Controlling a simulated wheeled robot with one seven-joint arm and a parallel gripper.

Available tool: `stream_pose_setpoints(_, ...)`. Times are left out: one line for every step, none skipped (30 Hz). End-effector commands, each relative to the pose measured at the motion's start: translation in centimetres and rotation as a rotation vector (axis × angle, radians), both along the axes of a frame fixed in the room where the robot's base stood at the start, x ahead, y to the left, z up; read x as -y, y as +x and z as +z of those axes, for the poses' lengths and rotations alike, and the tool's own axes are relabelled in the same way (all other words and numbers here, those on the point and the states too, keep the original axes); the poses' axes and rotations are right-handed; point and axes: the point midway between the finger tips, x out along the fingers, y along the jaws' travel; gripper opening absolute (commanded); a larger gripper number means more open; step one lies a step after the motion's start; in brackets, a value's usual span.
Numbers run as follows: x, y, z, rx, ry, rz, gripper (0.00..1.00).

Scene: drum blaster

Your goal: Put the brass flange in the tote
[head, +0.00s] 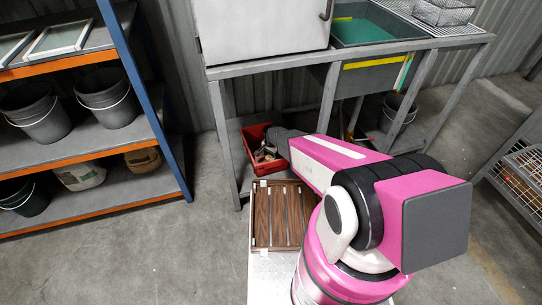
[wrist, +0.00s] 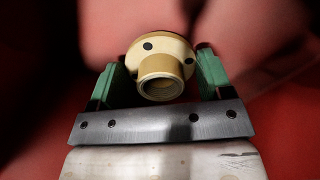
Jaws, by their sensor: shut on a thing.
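The brass flange (wrist: 163,62) is a round disc with a short hollow hub and dark bolt holes. In the wrist view it sits between the green finger pads of my gripper (wrist: 158,70), which is shut on it. Red surfaces fill the background there, blurred and shadowed.
The metal bench (head: 300,62) stands behind, with a green sink and a bucket (head: 397,112) below. A shelf (head: 120,137) with several buckets is at left. Floor between shelf and crate is clear.

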Motion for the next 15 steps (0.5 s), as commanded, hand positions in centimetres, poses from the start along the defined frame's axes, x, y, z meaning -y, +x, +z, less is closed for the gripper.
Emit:
stream_pose_setpoints(-0.01, 0.05, -0.27, 0.000, 0.000, 0.000, 0.36)
stream_pose_setpoints(0.00, 0.01, -0.28, 0.001, 0.000, 0.000, 0.36)
stream_pose_setpoints(0.00, 0.00, -0.24, 0.001, 0.000, 0.000, 0.36)
stream_pose_setpoints(0.00, -0.01, -0.21, 0.001, 0.000, 0.000, 0.36)
stream_pose_setpoints(0.00, -0.01, -0.20, 0.001, 0.000, 0.000, 0.36)
stream_pose_setpoints(0.01, -0.02, -0.19, 0.001, 0.000, 0.000, 0.36)
stream_pose_setpoints(0.01, -0.02, -0.20, 0.001, 0.000, 0.000, 0.36)
stream_pose_setpoints(0.01, -0.02, -0.22, 0.001, 0.000, 0.000, 0.36)
stream_pose_setpoints(0.00, -0.01, -0.30, 0.001, 0.001, 0.000, 0.36)
stream_pose_setpoints(0.01, -0.01, -0.39, 0.000, 0.000, 0.000, 0.36)
stream_pose_setpoints(0.00, 0.00, -0.47, 0.000, 0.000, 0.000, 0.36)
stream_pose_setpoints(0.00, -0.01, -0.56, 0.000, 0.000, 0.000, 0.76)
stream_pose_setpoints(0.00, -0.01, -0.53, 0.000, 0.000, 0.000, 0.86)
stream_pose_setpoints(0.00, -0.01, -0.52, 0.000, 0.000, 0.000, 0.95)
stream_pose_setpoints(0.01, -0.02, -0.52, 0.000, 0.000, 0.000, 0.98)
